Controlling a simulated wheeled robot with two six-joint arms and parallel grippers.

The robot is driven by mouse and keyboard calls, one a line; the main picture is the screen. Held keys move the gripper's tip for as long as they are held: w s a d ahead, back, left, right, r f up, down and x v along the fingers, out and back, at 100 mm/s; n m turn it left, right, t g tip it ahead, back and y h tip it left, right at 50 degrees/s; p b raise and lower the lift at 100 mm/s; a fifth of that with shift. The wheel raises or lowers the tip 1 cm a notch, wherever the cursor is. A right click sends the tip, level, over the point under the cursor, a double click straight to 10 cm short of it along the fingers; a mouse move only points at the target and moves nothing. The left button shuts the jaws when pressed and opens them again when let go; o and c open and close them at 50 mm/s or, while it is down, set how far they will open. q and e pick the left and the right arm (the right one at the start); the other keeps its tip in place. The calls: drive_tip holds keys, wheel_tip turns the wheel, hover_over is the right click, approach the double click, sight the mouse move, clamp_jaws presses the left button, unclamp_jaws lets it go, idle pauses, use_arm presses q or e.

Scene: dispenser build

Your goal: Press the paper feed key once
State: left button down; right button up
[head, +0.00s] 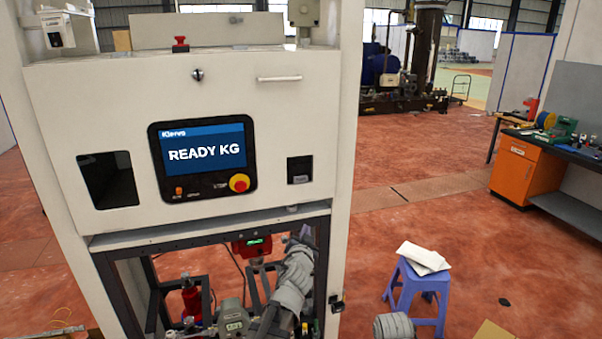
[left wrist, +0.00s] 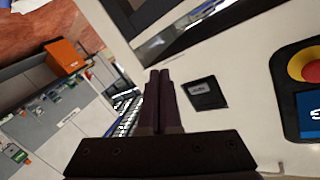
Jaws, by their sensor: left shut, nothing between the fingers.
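The white cabinet's front panel carries a small dark recessed unit (head: 300,169) right of the screen, with a pale patch low in it. It also shows in the left wrist view as a black unit (left wrist: 205,93). Lettering on it is too small to read, and I cannot make out a separate paper feed key. My left gripper (head: 306,232) is below this unit, its fingers hard to make out in the head view. In the left wrist view its dark fingers (left wrist: 157,74) are together and empty, beside the unit and apart from it. My right gripper is not in view.
The screen (head: 203,152) reads "READY KG". A red-and-yellow stop button (head: 239,183) sits at its lower right. An empty opening (head: 108,180) is to its left. The lower bay holds machinery, including a red bottle (head: 191,299). A blue stool (head: 418,288) stands to the right.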

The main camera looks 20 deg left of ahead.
sight(306, 178)
use_arm(q)
wheel_tip(306, 178, up, 10)
drive_tip(key=w+d+m+t+h+p, duration=0.1)
drive_tip(key=m+t+h+p, duration=0.1)
drive_tip(key=m+h, duration=0.4)
drive_tip(key=shift+w+f+t+h+p, duration=0.2)
drive_tip(key=shift+t+h+p, duration=0.1)
drive_tip(key=shift+t, duration=0.2)
drive_tip(key=shift+w, duration=0.1)
drive_tip(key=shift+w+a, duration=0.8)
drive_tip(key=shift+w, duration=0.4)
drive_tip(key=shift+w+a, duration=0.8)
drive_tip(key=shift+w, duration=0.35)
drive_tip(key=shift+w+a, duration=0.8)
drive_tip(key=shift+w, duration=0.4)
drive_tip(key=shift+w+a, duration=0.25)
drive_tip(key=shift+w, duration=0.1)
drive_tip(key=shift+w+a, duration=0.2)
drive_tip(key=shift+w, duration=0.15)
drive_tip(key=shift+s, duration=0.1)
drive_tip(key=shift+s+d, duration=0.45)
drive_tip(key=shift+s, duration=0.15)
